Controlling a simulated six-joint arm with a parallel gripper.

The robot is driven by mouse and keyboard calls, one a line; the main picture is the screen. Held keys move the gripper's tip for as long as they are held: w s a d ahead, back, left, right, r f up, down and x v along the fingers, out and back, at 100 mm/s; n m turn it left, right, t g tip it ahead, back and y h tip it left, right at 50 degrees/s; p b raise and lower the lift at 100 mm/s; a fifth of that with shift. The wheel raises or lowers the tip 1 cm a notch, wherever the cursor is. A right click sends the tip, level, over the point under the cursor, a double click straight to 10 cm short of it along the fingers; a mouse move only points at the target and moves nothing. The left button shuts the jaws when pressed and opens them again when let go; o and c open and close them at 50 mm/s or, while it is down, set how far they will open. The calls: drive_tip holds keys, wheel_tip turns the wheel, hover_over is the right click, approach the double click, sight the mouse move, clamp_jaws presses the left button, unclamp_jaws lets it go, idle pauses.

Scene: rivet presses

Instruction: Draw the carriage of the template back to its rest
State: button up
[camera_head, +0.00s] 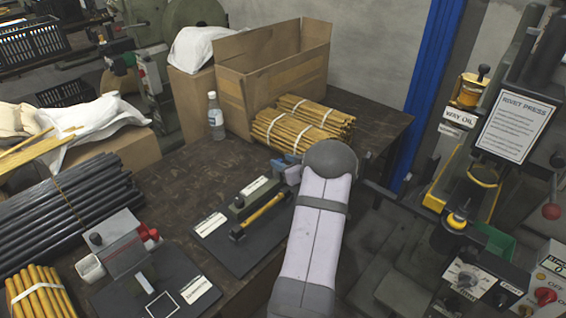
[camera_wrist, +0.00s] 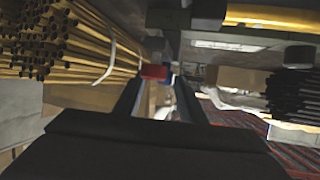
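A dark plate (camera_head: 235,250) lies mid-table with a grey-green block (camera_head: 250,197), white labels and a black knob (camera_head: 239,202). A yellow tube (camera_head: 265,210) with dark ends lies along the block's front; a yellow tube (camera_wrist: 270,15) also shows at the top of the wrist view. This looks like the template, but I cannot tell which part is its carriage. My gripper (camera_head: 283,170) is low, by the block's far right end, partly hidden by my wrist. In the wrist view its dark fingers (camera_wrist: 158,95) stand apart, with no held thing visible between them.
A second fixture (camera_head: 125,250) with a red knob stands front left, near dark rods (camera_head: 60,205). Tied wooden sticks (camera_head: 300,125), a cardboard box (camera_head: 240,100) and a bottle (camera_head: 215,118) are behind. The rivet press (camera_head: 480,170) stands right. A red piece (camera_wrist: 155,72) shows beyond my fingers.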

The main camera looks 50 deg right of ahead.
drive_tip(key=shift+s, duration=0.1)
drive_tip(key=v, duration=0.7)
drive_tip(key=shift+b, duration=0.3)
drive_tip(key=shift+r, duration=0.15)
drive_tip(key=w+a+r+g+h+p, duration=0.1)
drive_tip(key=w+a+r+g+p, duration=0.25)
drive_tip(key=w+a, duration=0.3)
drive_tip(key=s+a+r+g+p, duration=0.2)
drive_tip(key=a+r+g+p, duration=0.1)
drive_tip(key=a, duration=1.1)
drive_tip(key=s+a+r+n+g+y+p, duration=0.1)
drive_tip(key=s+a+n+g+y+p, duration=0.15)
drive_tip(key=s+a, duration=0.9)
drive_tip(key=s+a+r+n+g+y+p, duration=0.15)
drive_tip(key=s+a+g, duration=0.25)
drive_tip(key=s+a, duration=0.7)
drive_tip(key=w+a+f+b, duration=0.1)
drive_tip(key=f+b, duration=0.7)
drive_tip(key=f, duration=0.1)
drive_tip(key=w+a+f+m+b, duration=0.1)
drive_tip(key=w+f+b, duration=0.1)
drive_tip(key=f+b, duration=0.6)
drive_tip(key=shift+a+f+y+b, duration=0.3)
drive_tip(key=shift+f+b, duration=0.05)
drive_tip(key=shift+f, duration=0.1)
drive_tip(key=shift+w, duration=0.1)
